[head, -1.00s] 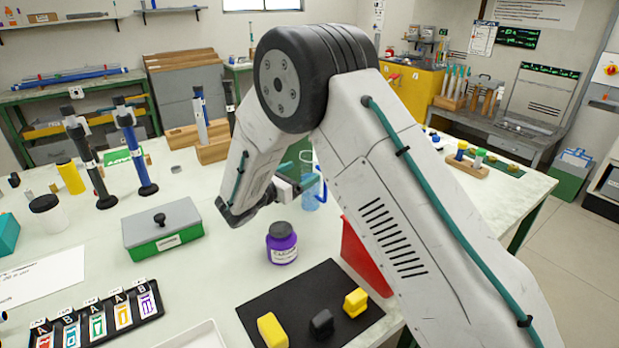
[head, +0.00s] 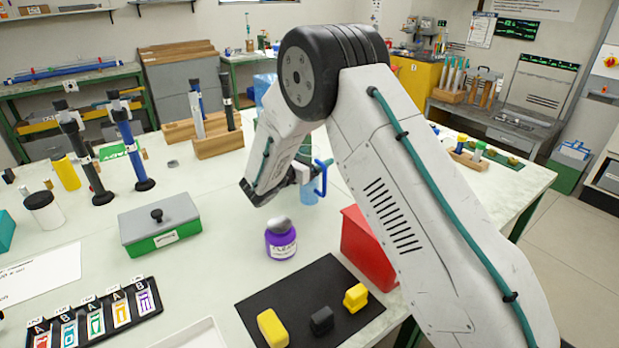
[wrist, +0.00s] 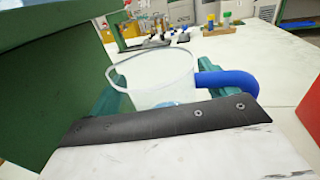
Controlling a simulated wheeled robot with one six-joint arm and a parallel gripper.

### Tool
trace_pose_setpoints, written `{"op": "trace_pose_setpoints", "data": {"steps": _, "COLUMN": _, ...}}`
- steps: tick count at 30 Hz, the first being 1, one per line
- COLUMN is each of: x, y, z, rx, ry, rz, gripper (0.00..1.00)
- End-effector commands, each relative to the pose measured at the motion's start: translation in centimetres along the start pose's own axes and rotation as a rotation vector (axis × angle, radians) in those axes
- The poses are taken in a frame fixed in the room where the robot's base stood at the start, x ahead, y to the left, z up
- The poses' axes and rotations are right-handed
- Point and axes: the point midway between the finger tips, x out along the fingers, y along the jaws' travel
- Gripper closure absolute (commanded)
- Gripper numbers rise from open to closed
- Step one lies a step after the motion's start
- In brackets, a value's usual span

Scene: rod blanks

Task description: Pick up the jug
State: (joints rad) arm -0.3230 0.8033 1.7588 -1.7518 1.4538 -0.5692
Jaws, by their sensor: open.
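The jug (head: 309,192) is clear and bluish with a blue handle, and stands upright on the white bench, partly hidden behind my arm. In the wrist view the jug (wrist: 152,82) is close ahead, its rim uppermost and its handle (wrist: 228,82) pointing right. My gripper (wrist: 158,92) is open, with a teal finger on each side of the jug's body. The right finger is beside the body, near the handle. A dark bar of my gripper hides the jug's lower part. In the head view my gripper (head: 302,172) is mostly behind my forearm.
A large green wall (wrist: 60,60) fills the left of the wrist view, close to the left finger. A red bin (head: 368,245) stands in front of the jug, and a purple jar (head: 281,244) to its front left. A green-and-grey box (head: 160,222) is further left.

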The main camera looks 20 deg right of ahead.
Motion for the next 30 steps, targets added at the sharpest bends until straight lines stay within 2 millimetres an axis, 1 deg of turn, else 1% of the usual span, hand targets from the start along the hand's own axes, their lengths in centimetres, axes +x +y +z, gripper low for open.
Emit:
{"op": "trace_pose_setpoints", "data": {"steps": 1, "x": -0.1, "y": 0.0, "z": 0.0, "rx": 0.000, "ry": 0.000, "rz": 0.001, "gripper": 0.16}}
{"op": "trace_pose_setpoints", "data": {"steps": 2, "x": -0.1, "y": 0.1, "z": 0.0, "rx": 0.000, "ry": 0.000, "rz": 0.001, "gripper": 0.19}}
{"op": "trace_pose_setpoints", "data": {"steps": 3, "x": -0.1, "y": 0.0, "z": 0.0, "rx": 0.000, "ry": 0.000, "rz": 0.001, "gripper": 0.30}}
{"op": "trace_pose_setpoints", "data": {"steps": 5, "x": -0.1, "y": 0.0, "z": 0.0, "rx": 0.000, "ry": 0.000, "rz": 0.001, "gripper": 0.47}}
{"op": "trace_pose_setpoints", "data": {"steps": 6, "x": -0.1, "y": 0.0, "z": 0.0, "rx": 0.000, "ry": 0.000, "rz": 0.001, "gripper": 0.58}}
{"op": "trace_pose_setpoints", "data": {"steps": 8, "x": -0.1, "y": 0.0, "z": 0.0, "rx": 0.000, "ry": 0.000, "rz": 0.001, "gripper": 0.74}}
{"op": "trace_pose_setpoints", "data": {"steps": 9, "x": -0.1, "y": 0.0, "z": 0.0, "rx": 0.000, "ry": 0.000, "rz": 0.001, "gripper": 0.86}}
{"op": "trace_pose_setpoints", "data": {"steps": 10, "x": -0.1, "y": 0.0, "z": 0.0, "rx": 0.000, "ry": 0.000, "rz": 0.001, "gripper": 0.94}}
{"op": "trace_pose_setpoints", "data": {"steps": 20, "x": -0.1, "y": 0.0, "z": 0.4, "rx": 0.002, "ry": -0.001, "rz": 0.000, "gripper": 0.94}}
{"op": "trace_pose_setpoints", "data": {"steps": 25, "x": -0.1, "y": 0.0, "z": 1.7, "rx": 0.004, "ry": -0.001, "rz": 0.000, "gripper": 0.94}}
{"op": "trace_pose_setpoints", "data": {"steps": 30, "x": -0.1, "y": 0.0, "z": 3.9, "rx": 0.005, "ry": -0.001, "rz": -0.001, "gripper": 0.94}}
